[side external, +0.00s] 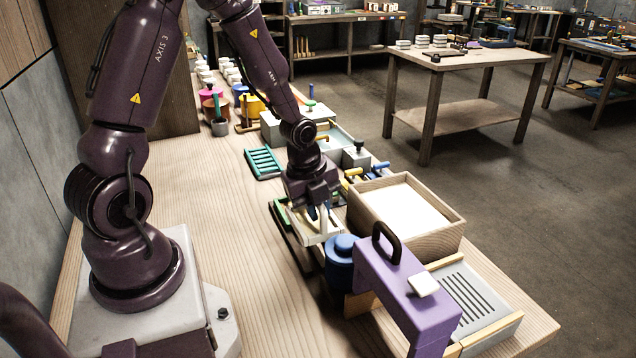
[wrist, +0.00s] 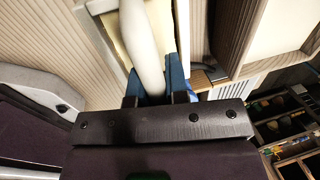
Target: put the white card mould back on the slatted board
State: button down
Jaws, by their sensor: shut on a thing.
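My gripper (side external: 318,208) points down over the middle of the bench. Its blue fingertips (wrist: 154,84) are shut on the thick white handle (wrist: 144,35) of the white card mould. The mould (side external: 312,238) is a pale rectangular frame with a cream inside, just below the gripper; its white rim (wrist: 96,38) shows in the wrist view. I cannot tell whether it touches what is under it. A green slatted board (side external: 264,163) lies flat behind and left of the gripper. A grey slotted panel (side external: 484,316) in a wooden frame lies at the front right.
A wooden tray (side external: 447,237) with a white inside stands right of the gripper. A blue round pot (side external: 341,262) and a purple arch (side external: 388,280) with a black handle stand close in front. Pots and boxes crowd the back. The bench's left side is clear.

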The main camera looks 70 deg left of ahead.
aim_at(315, 226)
jog(key=shift+f, duration=3.3)
jog(key=shift+f, duration=0.45)
jog(key=c, duration=1.1)
grip_release()
jog(key=shift+o, duration=0.2)
